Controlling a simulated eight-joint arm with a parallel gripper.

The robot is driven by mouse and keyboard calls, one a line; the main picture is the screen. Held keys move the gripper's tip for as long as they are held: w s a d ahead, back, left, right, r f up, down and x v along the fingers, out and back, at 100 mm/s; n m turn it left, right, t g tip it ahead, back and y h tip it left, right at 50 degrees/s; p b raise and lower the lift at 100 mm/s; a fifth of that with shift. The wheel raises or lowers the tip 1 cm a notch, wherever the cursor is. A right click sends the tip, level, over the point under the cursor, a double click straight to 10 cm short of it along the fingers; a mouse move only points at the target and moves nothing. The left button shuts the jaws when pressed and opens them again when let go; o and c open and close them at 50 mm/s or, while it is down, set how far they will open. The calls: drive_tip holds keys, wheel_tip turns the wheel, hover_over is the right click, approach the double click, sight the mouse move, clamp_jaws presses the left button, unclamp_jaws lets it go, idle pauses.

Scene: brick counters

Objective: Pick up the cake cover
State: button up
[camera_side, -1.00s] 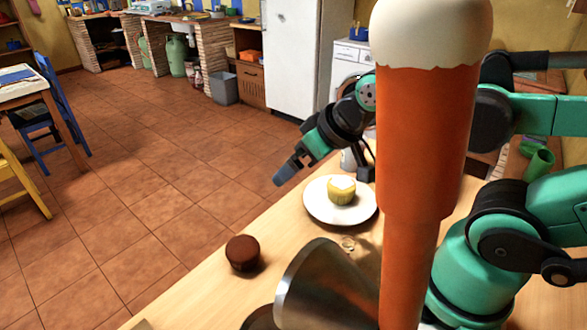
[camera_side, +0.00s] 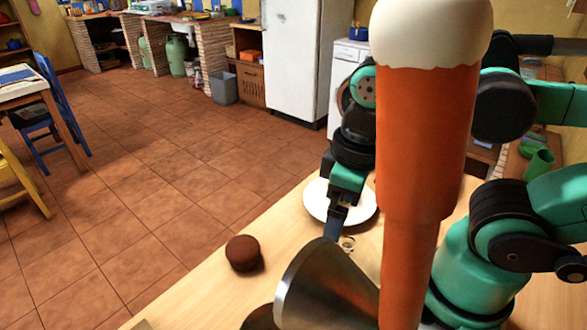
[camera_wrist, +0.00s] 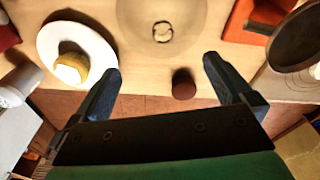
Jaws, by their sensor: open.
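The cake cover (camera_wrist: 192,22) looks clear and see-through, with a small ring-like knob. In the wrist view it is at the top centre, beyond my fingertips. In the side view only its small glassy knob (camera_side: 348,243) shows clearly on the wooden counter; its rim is hard to make out. My gripper (camera_wrist: 161,68) is open with nothing between its fingers. In the side view my gripper (camera_side: 334,226) points down, just left of and above the knob. I cannot tell whether it touches the cover.
A white plate (camera_wrist: 50,35) holding a yellow cake (camera_wrist: 70,68) is at the left in the wrist view. A small brown cake (camera_side: 243,253) sits near the counter's edge. A large orange, cream-topped object (camera_side: 425,130) and a metal cone (camera_side: 325,290) block part of the side view.

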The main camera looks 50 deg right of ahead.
sight(348, 241)
drive_tip(key=shift+s+a+n+g, duration=0.1)
drive_tip(key=shift+s+n+g, duration=0.25)
drive_tip(key=shift+s, duration=0.35)
drive_tip(key=shift+s+f, duration=0.1)
drive_tip(key=shift+s, duration=0.05)
drive_tip(key=shift+f, duration=2.55)
clamp_jaws()
